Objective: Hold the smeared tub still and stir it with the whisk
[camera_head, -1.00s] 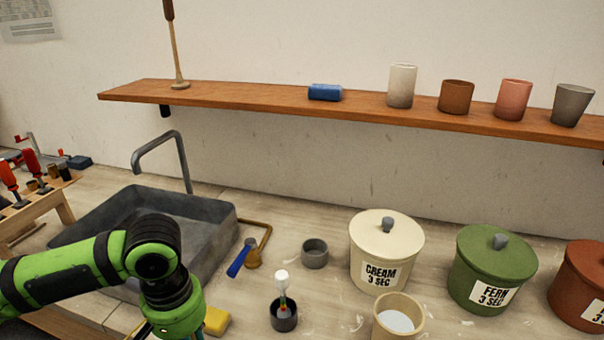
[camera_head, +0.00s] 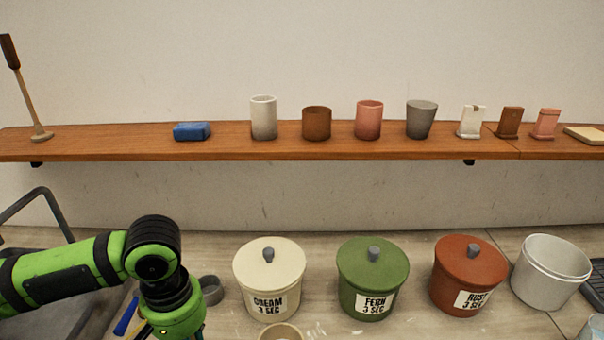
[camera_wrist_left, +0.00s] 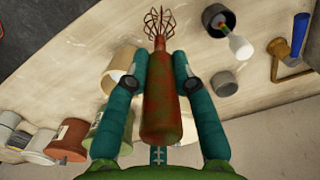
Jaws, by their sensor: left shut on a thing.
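My left gripper (camera_wrist_left: 160,66) is shut on the whisk (camera_wrist_left: 161,112), whose handle is reddish brown with green marks. The whisk's wire head (camera_wrist_left: 160,24) points away from the wrist, over the counter. In the head view the gripper's fingers and the whisk are cut off or hidden at the bottom left. Three lidded tubs stand on the counter: a cream one (camera_head: 269,268), a green one (camera_head: 372,268) marked FERN and a red-brown one (camera_head: 468,263) marked RUST. I cannot tell which tub is smeared. My right gripper is not in view.
A shelf (camera_head: 350,147) with cups runs along the wall. An open white pot (camera_head: 548,270) stands right of the tubs. A beige cup (camera_head: 281,334) stands in front. A small grey cup (camera_wrist_left: 223,82) and a dark cup (camera_wrist_left: 217,14) holding a white-tipped tool are near the whisk.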

